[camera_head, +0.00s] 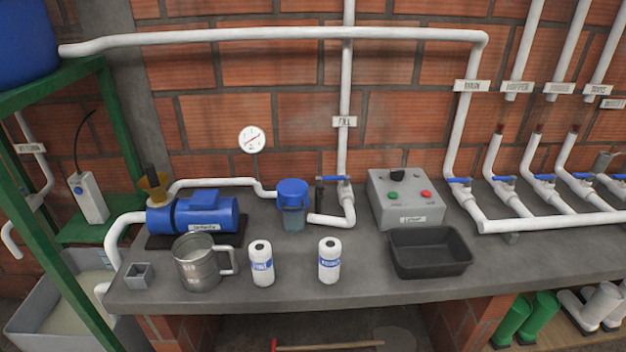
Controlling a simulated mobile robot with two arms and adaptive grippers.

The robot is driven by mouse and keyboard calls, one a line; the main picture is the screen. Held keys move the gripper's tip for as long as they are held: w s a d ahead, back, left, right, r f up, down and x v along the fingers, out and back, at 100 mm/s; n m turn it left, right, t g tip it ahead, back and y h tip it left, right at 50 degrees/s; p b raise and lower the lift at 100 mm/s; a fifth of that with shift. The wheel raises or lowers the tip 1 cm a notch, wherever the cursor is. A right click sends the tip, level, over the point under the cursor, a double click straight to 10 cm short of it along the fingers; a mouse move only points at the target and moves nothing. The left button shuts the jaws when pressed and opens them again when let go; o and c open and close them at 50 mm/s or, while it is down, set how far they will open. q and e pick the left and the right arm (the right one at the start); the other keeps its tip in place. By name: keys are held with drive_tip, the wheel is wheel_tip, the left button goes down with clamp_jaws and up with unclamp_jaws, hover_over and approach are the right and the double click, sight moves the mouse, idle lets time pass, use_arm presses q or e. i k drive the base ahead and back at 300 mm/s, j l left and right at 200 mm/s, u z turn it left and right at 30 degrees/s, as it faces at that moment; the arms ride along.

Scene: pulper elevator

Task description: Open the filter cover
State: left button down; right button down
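The filter has a blue cover (292,188) on top of a clear, bluish bowl (294,219). It stands upright on the grey counter between the blue pump and the white fill pipe. The cover sits on the bowl and appears closed. Neither of my grippers shows in the head view.
A metal jug (197,264) and two white bottles, one left (262,264) and one right (329,261), stand in front of the filter. The blue pump (206,212) is left of it. A grey control box (406,199) and a black tray (430,253) are right.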

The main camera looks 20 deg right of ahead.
sight(292, 193)
drive_tip(key=k+l+z, duration=0.15)
drive_tip(key=l+z, duration=0.2)
drive_tip(key=k+l+z, duration=0.1)
drive_tip(key=l+z, duration=0.55)
drive_tip(key=k+l, duration=0.05)
drive_tip(key=l, duration=0.05)
